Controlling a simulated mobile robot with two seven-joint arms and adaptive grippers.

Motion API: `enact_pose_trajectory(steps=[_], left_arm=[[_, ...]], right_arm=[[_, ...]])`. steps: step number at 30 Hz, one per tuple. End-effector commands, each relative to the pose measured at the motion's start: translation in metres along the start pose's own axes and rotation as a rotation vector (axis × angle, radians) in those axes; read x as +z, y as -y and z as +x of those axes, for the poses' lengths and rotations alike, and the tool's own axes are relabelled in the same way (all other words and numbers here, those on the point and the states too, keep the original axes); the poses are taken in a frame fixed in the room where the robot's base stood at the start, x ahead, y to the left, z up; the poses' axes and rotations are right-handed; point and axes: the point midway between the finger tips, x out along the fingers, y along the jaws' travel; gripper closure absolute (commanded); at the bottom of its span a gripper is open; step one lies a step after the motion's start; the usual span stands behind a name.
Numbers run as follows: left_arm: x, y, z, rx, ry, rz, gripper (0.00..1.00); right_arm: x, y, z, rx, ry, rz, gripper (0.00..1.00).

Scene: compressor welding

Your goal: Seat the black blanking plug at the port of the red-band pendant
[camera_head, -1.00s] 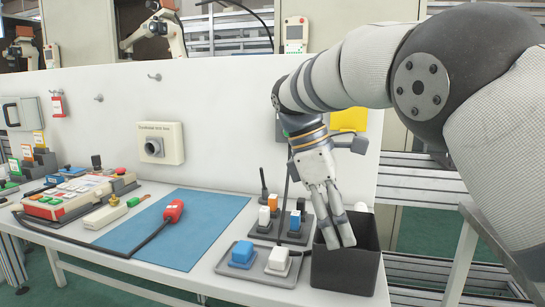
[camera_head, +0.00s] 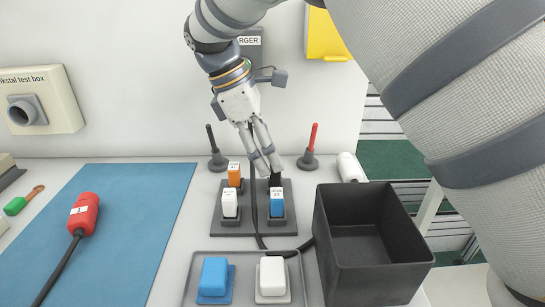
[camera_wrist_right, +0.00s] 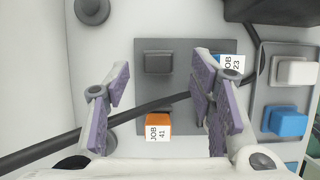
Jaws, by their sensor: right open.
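My right gripper (camera_head: 262,160) points down over the rear of a dark holder board (camera_head: 232,228). In the right wrist view its fingers (camera_wrist_right: 160,98) are spread with nothing held between them. A plain dark block (camera_wrist_right: 158,62) on the board lies below and between the fingers; I cannot tell whether it is the blanking plug or part of the holder. It also shows in the head view (camera_head: 275,180), partly behind a finger. A red handle-like piece (camera_head: 83,214) with a black cable lies on the blue mat (camera_head: 135,230). My left gripper is not in view.
Orange (camera_head: 234,172), white (camera_head: 229,203) and blue (camera_head: 277,205) labelled blocks stand on the board. A black cable crosses it. A grey tray (camera_head: 238,258) in front holds blue and white blocks. A black bin (camera_head: 372,272) stands at right. Red-tipped (camera_head: 311,140) and black-tipped (camera_head: 213,140) rods stand behind.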

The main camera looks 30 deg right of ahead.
Motion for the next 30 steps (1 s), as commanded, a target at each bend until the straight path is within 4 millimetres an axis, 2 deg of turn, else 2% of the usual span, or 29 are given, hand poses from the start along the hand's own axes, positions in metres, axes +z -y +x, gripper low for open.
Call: enact_pose_trajectory(steps=[6, 10, 17, 21, 24, 25, 26, 29, 30], left_arm=[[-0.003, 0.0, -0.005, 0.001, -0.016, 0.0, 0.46], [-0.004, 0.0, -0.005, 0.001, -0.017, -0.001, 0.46], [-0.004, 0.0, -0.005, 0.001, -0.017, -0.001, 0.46], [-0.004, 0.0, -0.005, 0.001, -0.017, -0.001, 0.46], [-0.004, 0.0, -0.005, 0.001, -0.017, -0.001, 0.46], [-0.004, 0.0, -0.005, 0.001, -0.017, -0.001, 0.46], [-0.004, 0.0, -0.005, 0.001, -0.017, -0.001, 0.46], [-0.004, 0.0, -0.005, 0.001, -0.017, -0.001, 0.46], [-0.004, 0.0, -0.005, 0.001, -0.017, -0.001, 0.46]], right_arm=[[0.001, 0.0, 0.036, 0.0, 0.001, 0.0, 0.5], [0.0, 0.0, 0.044, 0.001, 0.0, 0.0, 0.5], [0.0, 0.0, 0.045, 0.001, 0.0, 0.0, 0.5], [0.0, 0.0, 0.045, 0.001, 0.0, 0.0, 0.82], [0.0, 0.0, 0.045, 0.001, 0.0, 0.0, 1.0], [0.0, 0.0, 0.045, 0.001, 0.0, 0.0, 1.0], [0.0, 0.0, 0.045, 0.001, 0.0, 0.0, 0.77], [0.0, 0.0, 0.045, 0.001, 0.0, 0.0, 0.99], [0.0, 0.0, 0.045, 0.001, 0.0, 0.0, 1.0]])
